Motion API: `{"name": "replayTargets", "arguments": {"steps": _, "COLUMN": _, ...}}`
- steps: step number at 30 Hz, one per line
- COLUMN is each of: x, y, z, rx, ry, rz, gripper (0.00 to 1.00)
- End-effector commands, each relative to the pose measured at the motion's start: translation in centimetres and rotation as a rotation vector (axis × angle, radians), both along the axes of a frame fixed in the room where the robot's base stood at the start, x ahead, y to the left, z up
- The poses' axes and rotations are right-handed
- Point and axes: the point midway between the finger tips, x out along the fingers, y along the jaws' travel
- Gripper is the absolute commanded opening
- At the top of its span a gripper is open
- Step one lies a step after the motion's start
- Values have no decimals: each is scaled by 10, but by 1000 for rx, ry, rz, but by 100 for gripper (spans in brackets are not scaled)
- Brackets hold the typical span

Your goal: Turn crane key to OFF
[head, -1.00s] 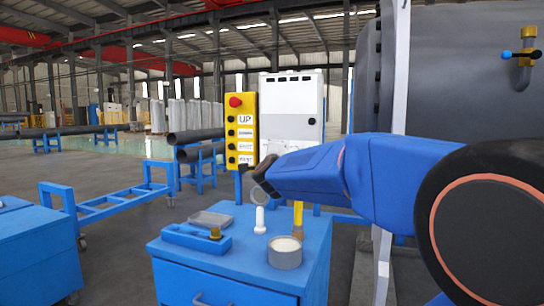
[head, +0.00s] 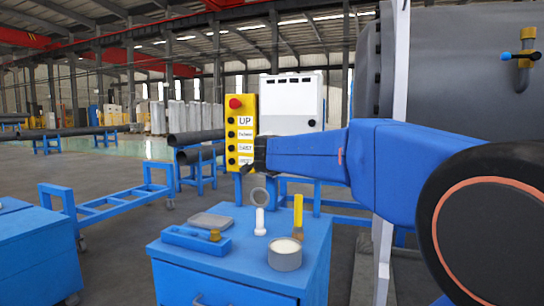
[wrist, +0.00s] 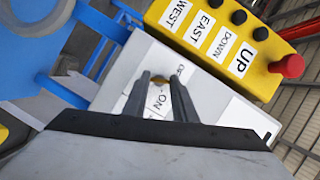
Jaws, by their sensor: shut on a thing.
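The crane key box is a white panel (head: 288,103) standing behind the yellow push-button pendant (head: 240,125) in the head view. In the wrist view its white face (wrist: 209,93) carries an ON label (wrist: 158,98) and a partly covered label beside it, starting with "OF". A small brass key (wrist: 160,83) shows between my fingertips. My gripper (wrist: 161,80) is shut on this key; the fingers hide most of it, so its exact angle is hard to tell. In the head view my gripper (head: 259,155) is in front of the lower panel and hides the key.
The pendant (wrist: 215,40) is close beside the panel, with a red button (wrist: 289,66). Below my arm, a blue cabinet (head: 245,255) bears a white bottle-like item (head: 260,222), a yellow-handled tool (head: 298,212), a round tin (head: 285,256) and a blue tray (head: 190,239). A large grey shell (head: 440,70) stands at right.

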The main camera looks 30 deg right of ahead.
Motion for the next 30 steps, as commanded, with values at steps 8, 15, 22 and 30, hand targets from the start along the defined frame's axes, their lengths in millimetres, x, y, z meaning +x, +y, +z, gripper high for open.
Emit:
{"name": "replayTargets", "arguments": {"steps": 8, "x": 1, "y": 1, "z": 0, "rx": -93, "ry": 121, "rz": 1, "gripper": 3}}
{"name": "replayTargets", "arguments": {"steps": 15, "x": 1, "y": 1, "z": 1, "rx": -163, "ry": 210, "rz": 0, "gripper": 3}}
{"name": "replayTargets", "arguments": {"steps": 22, "x": 1, "y": 1, "z": 1, "rx": -207, "ry": 268, "rz": 1, "gripper": 3}}
{"name": "replayTargets", "arguments": {"steps": 30, "x": 1, "y": 1, "z": 1, "rx": -227, "ry": 294, "rz": -1, "gripper": 3}}
